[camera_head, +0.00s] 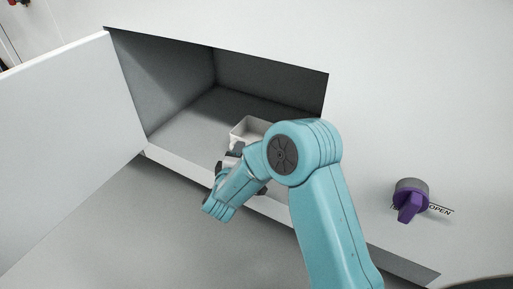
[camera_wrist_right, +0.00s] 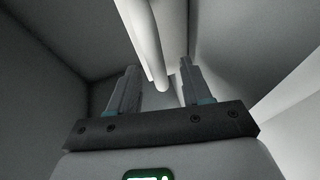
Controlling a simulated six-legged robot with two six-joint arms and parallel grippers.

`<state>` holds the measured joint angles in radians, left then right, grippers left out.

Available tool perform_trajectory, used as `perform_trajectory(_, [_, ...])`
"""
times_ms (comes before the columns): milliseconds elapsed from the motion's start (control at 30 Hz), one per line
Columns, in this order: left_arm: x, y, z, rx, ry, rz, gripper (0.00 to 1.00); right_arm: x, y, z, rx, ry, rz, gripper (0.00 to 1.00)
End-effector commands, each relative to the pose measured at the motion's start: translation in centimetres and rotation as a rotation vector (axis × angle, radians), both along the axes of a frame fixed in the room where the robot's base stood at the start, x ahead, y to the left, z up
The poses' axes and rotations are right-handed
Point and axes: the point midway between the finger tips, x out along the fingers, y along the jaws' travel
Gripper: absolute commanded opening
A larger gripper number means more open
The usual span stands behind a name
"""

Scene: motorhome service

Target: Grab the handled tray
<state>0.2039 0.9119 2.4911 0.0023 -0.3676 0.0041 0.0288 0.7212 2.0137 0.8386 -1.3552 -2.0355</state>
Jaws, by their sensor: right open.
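The handled tray (camera_head: 239,129) is a small pale tray inside the open wall compartment, near its front; my right arm hides part of it. My right gripper (camera_head: 232,156) is at the tray's near side, at the compartment's front edge. In the right wrist view, the right gripper (camera_wrist_right: 159,66) is open with its two fingers apart. A pale rounded bar, which looks like the tray's handle (camera_wrist_right: 146,42), runs down from the top and ends between the fingers. I cannot tell whether it touches either finger. My left gripper is not in view.
The open compartment (camera_head: 180,115) has a front sill and dark side walls. Its white door (camera_head: 70,110) stands open at the left. A purple knob (camera_head: 409,203) with an OPEN label is on the wall at the right. The compartment floor left of the tray is clear.

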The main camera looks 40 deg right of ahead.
Motion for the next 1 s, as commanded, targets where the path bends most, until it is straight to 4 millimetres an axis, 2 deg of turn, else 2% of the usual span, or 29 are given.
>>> perform_trajectory(267, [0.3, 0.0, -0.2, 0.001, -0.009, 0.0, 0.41, 0.6, -0.6, 0.0, 0.0, 0.0, 0.0, 0.49])
perform_trajectory(300, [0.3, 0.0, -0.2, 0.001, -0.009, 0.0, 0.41, 0.6, -0.6, 0.0, 0.0, 0.0, 0.0, 0.45])
perform_trajectory(433, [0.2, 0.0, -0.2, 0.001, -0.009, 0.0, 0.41, 0.6, -0.6, 0.0, 0.0, 0.0, 0.0, 0.03])
perform_trajectory(467, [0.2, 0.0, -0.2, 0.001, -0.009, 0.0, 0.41, 0.6, -0.6, 0.0, 0.0, 0.0, 0.0, 0.0])
perform_trajectory(767, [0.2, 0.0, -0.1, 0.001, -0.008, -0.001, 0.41, 0.6, -0.6, 0.2, -0.001, -0.001, 0.0, 0.0])
perform_trajectory(867, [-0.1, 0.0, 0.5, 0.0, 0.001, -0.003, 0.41, 0.6, -0.6, 1.3, -0.001, -0.003, -0.001, 0.0])
perform_trajectory(1000, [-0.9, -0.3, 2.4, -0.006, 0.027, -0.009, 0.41, 0.6, -0.6, 4.8, -0.002, -0.006, 0.001, 0.0])
